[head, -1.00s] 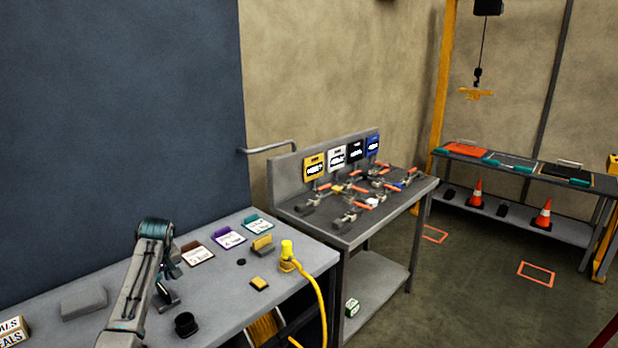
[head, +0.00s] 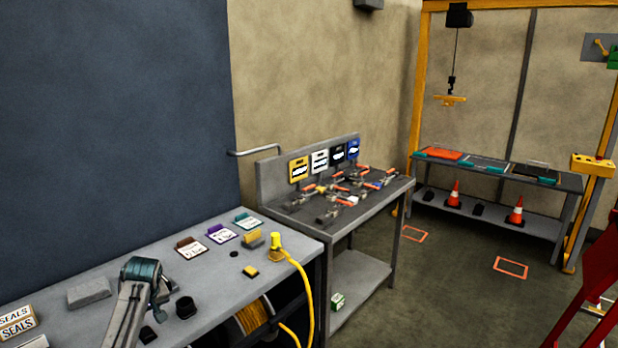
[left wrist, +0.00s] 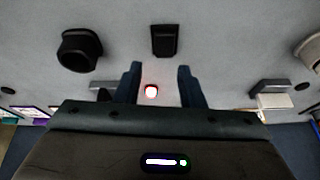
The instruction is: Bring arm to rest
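My left arm comes in at the lower left of the head view, bent at its teal joint. Its gripper (head: 160,292) is low over the grey workbench (head: 215,285), its fingertips mostly hidden. In the left wrist view the two dark fingers of the left gripper (left wrist: 158,82) stand apart with nothing held between them. A small red light spot shows on the bench between them. A black cup (head: 185,308) stands beside the gripper; it also shows in the left wrist view (left wrist: 80,50). A black block (left wrist: 165,40) lies beyond the fingers. My right gripper is not in view.
A grey block (head: 89,292), seals boxes (head: 17,322), label cards (head: 193,248) and a yellow plug with hose (head: 277,247) are on the bench. A clamp table (head: 345,217) stands to its right. Open floor with orange marks (head: 510,267) lies beyond.

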